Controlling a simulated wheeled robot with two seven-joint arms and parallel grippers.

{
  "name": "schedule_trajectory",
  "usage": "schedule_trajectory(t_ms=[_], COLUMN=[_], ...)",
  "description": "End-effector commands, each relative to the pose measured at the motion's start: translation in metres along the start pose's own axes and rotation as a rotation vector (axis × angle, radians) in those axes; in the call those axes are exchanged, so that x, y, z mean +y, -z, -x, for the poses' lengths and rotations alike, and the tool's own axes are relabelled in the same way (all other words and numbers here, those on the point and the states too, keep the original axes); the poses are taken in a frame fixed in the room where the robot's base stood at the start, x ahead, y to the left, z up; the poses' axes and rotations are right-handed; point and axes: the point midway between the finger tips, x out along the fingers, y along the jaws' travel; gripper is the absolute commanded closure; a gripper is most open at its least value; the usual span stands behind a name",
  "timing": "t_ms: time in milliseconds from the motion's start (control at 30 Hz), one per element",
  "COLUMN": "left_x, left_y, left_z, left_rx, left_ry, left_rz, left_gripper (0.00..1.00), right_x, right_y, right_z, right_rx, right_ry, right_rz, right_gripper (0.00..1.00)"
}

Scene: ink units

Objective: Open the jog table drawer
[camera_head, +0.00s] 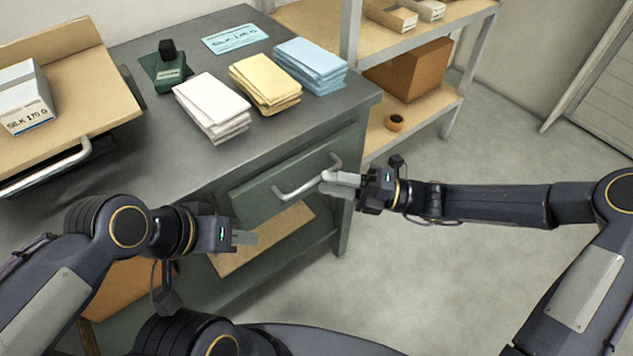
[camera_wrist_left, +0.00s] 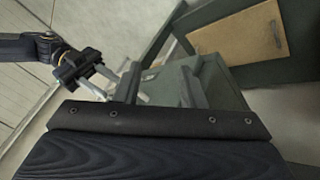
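The grey-green table has a drawer (camera_head: 262,196) in its front, which looks shut, below the table top (camera_head: 300,130). A pale bar handle (camera_head: 297,188) is on the drawer front. My right gripper (camera_head: 333,183) is at the handle's right end. Its fingers look a little apart in the left wrist view (camera_wrist_left: 108,86), around or beside the handle; I cannot tell which. My left gripper (camera_head: 246,238) is empty, in front of the table and below and left of the handle. Its two fingers stand wide apart in the left wrist view (camera_wrist_left: 160,88).
White, yellow and blue paper stacks (camera_head: 213,104) and a dark green device (camera_head: 168,70) are on the table top. A wooden tray (camera_head: 85,70) with a metal handle and a box is at the left. A shelf (camera_head: 430,105) stands behind right. The floor (camera_head: 430,270) is clear.

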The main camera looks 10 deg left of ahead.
Motion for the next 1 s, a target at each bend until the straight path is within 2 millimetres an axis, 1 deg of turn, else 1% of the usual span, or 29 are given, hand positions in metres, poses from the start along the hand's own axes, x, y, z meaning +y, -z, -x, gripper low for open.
schedule_trajectory(t_ms=[33, 100, 233, 367, 600, 833, 867, 1000], left_x=[-0.002, -0.003, -0.004, -0.004, -0.004, -0.004, -0.004, -0.004], left_y=[-0.002, -0.003, -0.004, -0.005, -0.004, -0.004, -0.004, -0.004], left_z=[-0.004, -0.006, -0.008, -0.009, -0.009, -0.009, -0.009, -0.009], left_rx=[0.0, 0.0, 0.0, 0.0, 0.0, 0.0, 0.0, 0.0], left_ry=[0.0, 0.0, 0.0, 0.0, 0.0, 0.0, 0.0, 0.0], left_rz=[0.0, 0.0, 0.0, 0.0, 0.0, 0.0, 0.0, 0.0], left_gripper=[0.64, 0.64, 0.64, 0.64, 0.64, 0.64, 0.64, 0.64], right_x=[-0.002, -0.002, -0.001, -0.001, 0.0, 0.0, 0.0, 0.0], right_y=[0.001, 0.001, 0.001, 0.0, 0.0, 0.0, 0.0, 0.0], right_z=[-0.009, -0.019, -0.033, -0.039, -0.04, -0.04, -0.04, -0.04], right_rx=[0.003, 0.003, 0.002, 0.0, 0.0, 0.0, 0.0, 0.001], right_ry=[-0.002, -0.001, 0.0, 0.001, 0.002, 0.002, 0.002, 0.002], right_rz=[0.001, 0.001, 0.001, 0.001, 0.002, 0.002, 0.002, 0.002], right_gripper=[0.68, 0.68, 0.68, 0.68, 0.68, 0.98, 1.0, 1.0])
